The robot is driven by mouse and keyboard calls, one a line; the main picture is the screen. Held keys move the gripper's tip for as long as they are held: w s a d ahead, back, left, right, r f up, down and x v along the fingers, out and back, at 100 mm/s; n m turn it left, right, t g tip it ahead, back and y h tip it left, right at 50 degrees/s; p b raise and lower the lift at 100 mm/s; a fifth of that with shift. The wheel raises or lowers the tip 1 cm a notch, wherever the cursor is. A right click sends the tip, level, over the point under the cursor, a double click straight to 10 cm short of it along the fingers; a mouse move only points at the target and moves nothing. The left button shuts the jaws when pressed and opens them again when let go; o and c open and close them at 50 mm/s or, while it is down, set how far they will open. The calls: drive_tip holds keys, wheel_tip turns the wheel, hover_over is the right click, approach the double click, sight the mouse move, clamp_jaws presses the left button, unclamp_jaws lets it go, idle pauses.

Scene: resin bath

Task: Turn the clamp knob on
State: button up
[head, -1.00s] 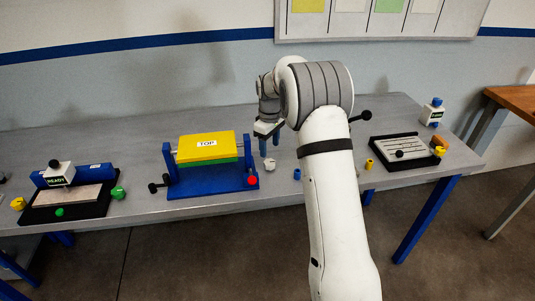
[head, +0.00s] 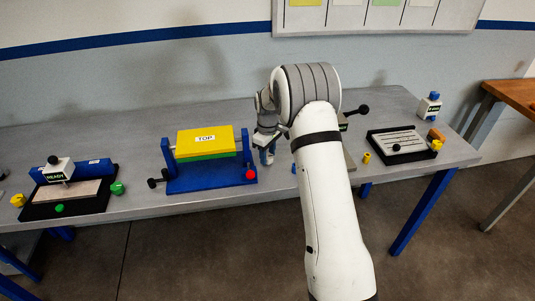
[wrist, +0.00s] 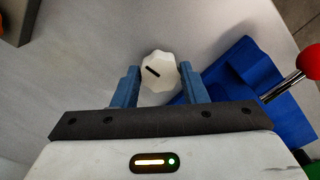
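The white faceted clamp knob (wrist: 159,71) has a dark slanted line on its face, seen from above in the wrist view. My gripper (wrist: 160,76) has its two blue fingers on either side of the knob, very close to its sides. I cannot tell whether they press on it or leave a thin gap. In the head view my gripper (head: 267,158) is down at the table, just right of the blue stand (head: 210,181) that carries a yellow and green block (head: 205,142) marked TOP. My gripper hides the knob there.
A red ball handle (head: 250,175) sits at the stand's right front, close to my gripper; it also shows in the wrist view (wrist: 311,61). A black tray (head: 65,207) with a READY unit is at left. A slotted black tray (head: 402,146) is at right.

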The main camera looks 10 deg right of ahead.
drive_tip(key=c, duration=0.6)
drive_tip(key=shift+o, duration=0.2)
drive_tip(key=shift+m, duration=0.4)
drive_tip(key=m+b, duration=0.1)
drive_tip(key=m, duration=0.1)
drive_tip(key=shift+m+b, duration=0.3)
drive_tip(key=shift+m, duration=0.1)
drive_tip(key=m+b, duration=0.1)
drive_tip(key=m, duration=0.3)
drive_tip(key=m+b, duration=0.1)
drive_tip(key=m, duration=0.4)
drive_tip(key=shift+m, duration=0.4)
drive_tip(key=shift+m+b, duration=0.4)
drive_tip(key=shift+m, duration=1.9)
